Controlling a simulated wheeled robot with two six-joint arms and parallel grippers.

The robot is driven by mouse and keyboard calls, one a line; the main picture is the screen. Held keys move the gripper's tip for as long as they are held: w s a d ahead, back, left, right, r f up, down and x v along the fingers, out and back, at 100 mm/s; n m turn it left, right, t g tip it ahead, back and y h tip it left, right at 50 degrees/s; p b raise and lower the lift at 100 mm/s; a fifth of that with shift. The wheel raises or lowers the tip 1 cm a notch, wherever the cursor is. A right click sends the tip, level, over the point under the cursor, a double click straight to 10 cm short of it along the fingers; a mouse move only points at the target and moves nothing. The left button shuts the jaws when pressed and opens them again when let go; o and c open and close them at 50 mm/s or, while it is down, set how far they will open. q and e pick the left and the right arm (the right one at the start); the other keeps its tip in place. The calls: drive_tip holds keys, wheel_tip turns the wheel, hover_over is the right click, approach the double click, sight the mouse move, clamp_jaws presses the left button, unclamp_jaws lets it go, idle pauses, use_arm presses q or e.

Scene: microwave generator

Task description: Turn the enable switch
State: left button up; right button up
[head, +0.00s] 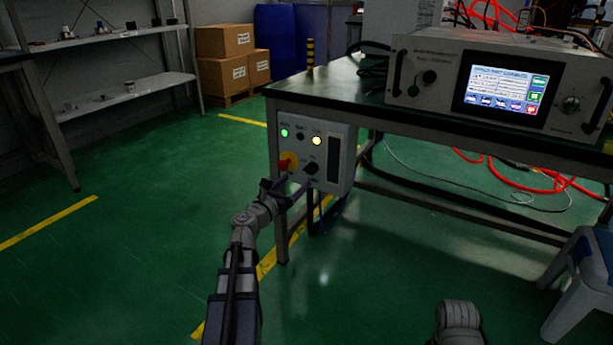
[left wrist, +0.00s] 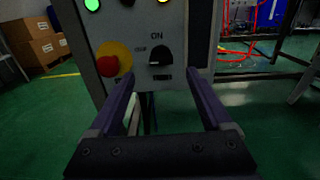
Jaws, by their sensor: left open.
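The enable switch is a black rotary knob (head: 311,168) low on the grey control box (head: 340,150), at the table's left end. In the left wrist view the knob (left wrist: 160,57) sits under an "ON" label, with its pointer line upright. My left gripper (head: 294,184) is open in front of the box. In the left wrist view its two purple fingers (left wrist: 162,78) point at the panel, one on each side below the knob. Nothing is between them, and whether they touch the panel cannot be told. My right gripper is not in view.
A red emergency button (left wrist: 108,66) on a yellow disc sits just left of the knob, near the left finger. Green and yellow lamps glow above. The generator (head: 440,75) stands on the table (head: 310,88). A stool (head: 585,280) is at lower right. The floor at left is clear.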

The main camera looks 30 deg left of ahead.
sight(307, 172)
use_arm(q)
drive_tip(key=w, duration=0.7)
drive_tip(key=shift+w, duration=0.35)
drive_tip(key=shift+c, duration=0.4)
clamp_jaws()
